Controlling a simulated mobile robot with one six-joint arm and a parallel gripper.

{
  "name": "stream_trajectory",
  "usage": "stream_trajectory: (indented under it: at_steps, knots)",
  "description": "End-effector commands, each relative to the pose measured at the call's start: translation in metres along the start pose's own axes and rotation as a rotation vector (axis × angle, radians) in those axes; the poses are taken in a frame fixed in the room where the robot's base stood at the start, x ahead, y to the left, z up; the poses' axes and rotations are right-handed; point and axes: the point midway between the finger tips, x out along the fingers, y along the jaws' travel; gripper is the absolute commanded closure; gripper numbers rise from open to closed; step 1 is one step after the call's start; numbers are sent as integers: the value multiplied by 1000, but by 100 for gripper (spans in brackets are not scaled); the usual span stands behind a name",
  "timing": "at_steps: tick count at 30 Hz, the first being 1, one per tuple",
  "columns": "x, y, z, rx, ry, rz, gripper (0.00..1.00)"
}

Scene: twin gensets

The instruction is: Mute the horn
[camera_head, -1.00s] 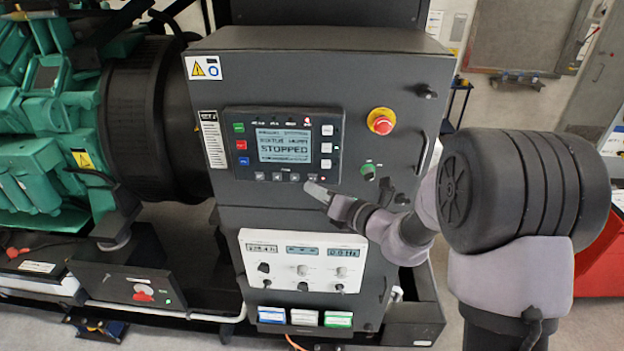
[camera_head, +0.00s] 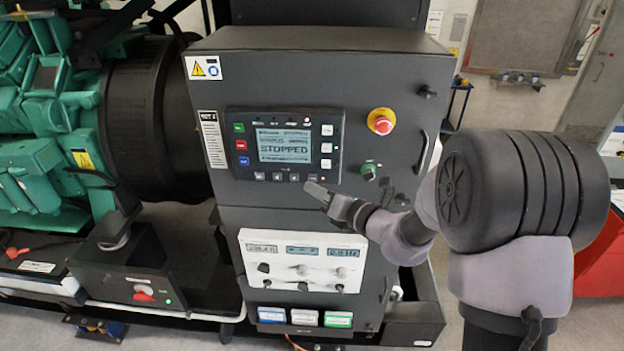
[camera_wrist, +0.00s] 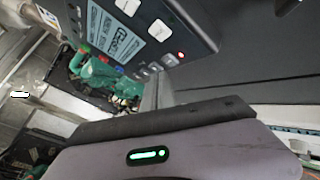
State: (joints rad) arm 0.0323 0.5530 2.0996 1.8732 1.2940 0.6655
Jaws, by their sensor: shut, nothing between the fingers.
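The control module (camera_head: 231,177) is set in the front of the dark cabinet. Its lit screen (camera_head: 285,146) reads "STOPPED" in large letters. A row of small grey buttons (camera_head: 277,177) runs along its lower edge, and pale buttons (camera_head: 326,147) stand in a column at its right. I cannot read which button is for the horn. My gripper (camera_head: 314,189) is shut and empty, with its tip by the module's lower right corner. Contact cannot be told. The wrist view shows the module (camera_wrist: 190,30) beyond my gripper's grey fingers (camera_wrist: 157,95), and a small red light on it.
A white meter panel (camera_head: 303,262) with knobs is below. A door handle (camera_head: 423,152) is at the right. The green engine (camera_head: 40,130) stands left.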

Motion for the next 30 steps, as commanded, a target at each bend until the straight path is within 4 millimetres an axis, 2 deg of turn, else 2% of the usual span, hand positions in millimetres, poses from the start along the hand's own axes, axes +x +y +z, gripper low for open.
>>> stream_trajectory:
  at_steps: [30]
  knots:
    - [10, -7, 8, 0, 0, 0, 100]
